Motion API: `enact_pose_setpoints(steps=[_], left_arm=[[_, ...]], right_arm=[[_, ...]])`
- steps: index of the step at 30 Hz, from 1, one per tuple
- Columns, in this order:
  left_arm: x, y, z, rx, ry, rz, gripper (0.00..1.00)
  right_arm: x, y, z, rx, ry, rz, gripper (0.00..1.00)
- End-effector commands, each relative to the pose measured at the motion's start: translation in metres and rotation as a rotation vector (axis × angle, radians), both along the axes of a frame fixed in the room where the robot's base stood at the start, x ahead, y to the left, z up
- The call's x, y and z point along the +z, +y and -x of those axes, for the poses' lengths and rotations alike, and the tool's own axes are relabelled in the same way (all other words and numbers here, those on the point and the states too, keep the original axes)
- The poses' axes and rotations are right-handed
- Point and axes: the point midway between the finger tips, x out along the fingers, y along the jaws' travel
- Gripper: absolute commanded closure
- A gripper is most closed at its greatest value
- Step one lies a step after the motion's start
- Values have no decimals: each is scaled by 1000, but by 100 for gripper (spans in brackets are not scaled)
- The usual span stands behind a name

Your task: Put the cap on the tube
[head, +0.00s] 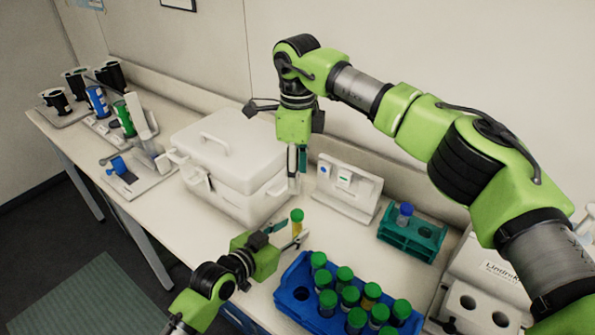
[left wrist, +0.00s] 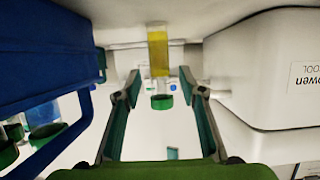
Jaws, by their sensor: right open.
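A clear tube (head: 297,229) with yellow contents stands upright near the table's middle. A green cap (head: 297,214) shows at its top; I cannot tell whether it is fully seated. In the left wrist view the picture is inverted, with the tube (left wrist: 158,55) above and the green cap (left wrist: 162,101) below it. My left gripper (head: 291,233) is open, its fingers (left wrist: 160,82) on either side of the tube with gaps. My right gripper (head: 297,172) is open and points down above the tube, apart from it, with nothing seen between its fingers.
A blue rack (head: 291,299) with several green-capped tubes stands in front. A teal rack (head: 412,240) with a blue-capped tube is on the right. A white cool box (head: 222,160) is on the left; a white device (head: 345,190) is behind. Table between them is narrow.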

Motion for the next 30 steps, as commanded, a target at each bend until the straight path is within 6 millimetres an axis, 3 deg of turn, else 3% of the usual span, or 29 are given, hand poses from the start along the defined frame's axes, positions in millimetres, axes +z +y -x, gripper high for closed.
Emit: enact_pose_setpoints(steps=[6,12,30], left_arm=[[15,28,37,1,2,-3,63],[26,44,60,1,1,-1,63],[30,49,67,0,1,-1,63]], right_arm=[[0,0,0,0,0,0,58],[0,0,0,0,0,0,58],[0,0,0,0,0,0,58]])
